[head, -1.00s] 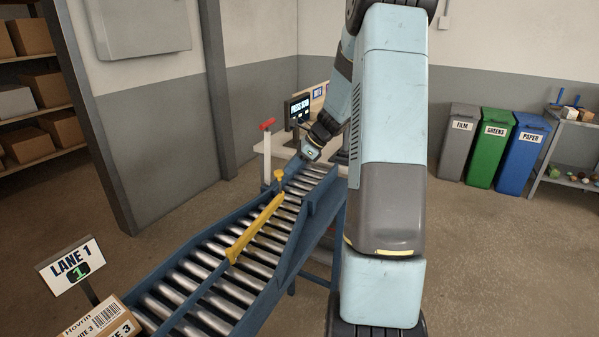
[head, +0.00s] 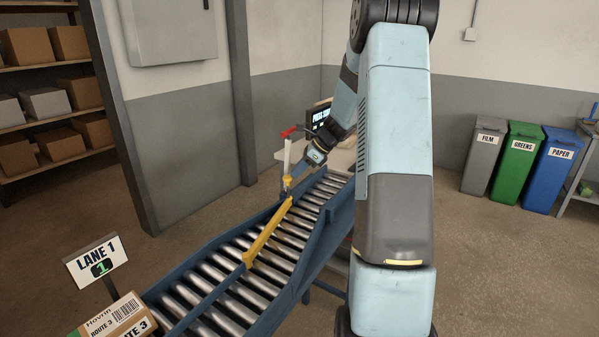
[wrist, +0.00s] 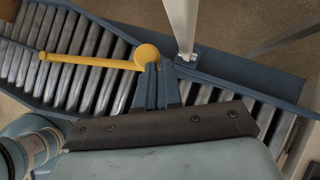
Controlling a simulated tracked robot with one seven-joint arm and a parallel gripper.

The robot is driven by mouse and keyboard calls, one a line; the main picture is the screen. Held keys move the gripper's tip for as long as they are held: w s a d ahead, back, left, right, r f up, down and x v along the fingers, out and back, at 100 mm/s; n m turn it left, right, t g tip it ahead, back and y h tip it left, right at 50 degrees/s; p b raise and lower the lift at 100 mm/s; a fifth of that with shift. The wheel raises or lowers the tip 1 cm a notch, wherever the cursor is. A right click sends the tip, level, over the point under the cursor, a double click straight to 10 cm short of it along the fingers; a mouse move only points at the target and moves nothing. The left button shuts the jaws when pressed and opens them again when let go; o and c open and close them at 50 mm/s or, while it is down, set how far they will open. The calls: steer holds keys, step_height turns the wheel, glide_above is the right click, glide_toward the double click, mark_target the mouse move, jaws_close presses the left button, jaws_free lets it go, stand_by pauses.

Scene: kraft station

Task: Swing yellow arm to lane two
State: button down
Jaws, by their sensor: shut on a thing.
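The yellow arm (head: 267,232) lies slantwise over the roller conveyor, its near end about mid-width on the rollers. A round yellow knob (head: 288,181) tops its far end, by the conveyor's left rail. In the wrist view the arm (wrist: 90,61) runs left from the knob (wrist: 148,54) across the rollers. My gripper (wrist: 152,70) is shut on the knob, with its two fingers close together against the knob's lower edge. In the head view my gripper (head: 296,177) reaches the knob from the right.
A white post with a red top (head: 289,133) stands close beside the knob. The blue-railed conveyor (head: 215,308) widens toward me. A route 3 box (head: 120,312) sits at the near left. Floor at right is clear before several bins (head: 515,160).

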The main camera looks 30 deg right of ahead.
steer(key=s+d+r, duration=0.3)
steer(key=d+r, duration=0.5)
steer(key=d, duration=0.1)
steer(key=shift+s+d, duration=0.3)
steer(key=shift+r, duration=0.1)
steer(key=s+a+r+n+g+h, duration=0.1)
steer(key=s+a+r+n+h, duration=0.1)
steer(key=s+a+r+n, duration=0.55)
steer(key=s+a+r+n+h, duration=0.1)
steer(key=s+a+r+n, duration=0.25)
steer(key=s+a, duration=0.45)
steer(key=s+a+n+t+h, duration=0.1)
steer(key=s+a+n, duration=0.3)
steer(key=s, duration=0.5)
steer(key=s+a+n+t+h, duration=0.1)
steer(key=s+a+n+h, duration=0.1)
steer(key=s+a+n, duration=0.3)
steer(key=s+n, duration=0.4)
steer(key=shift+a+f+t+h, duration=0.3)
steer(key=shift+f, duration=0.1)
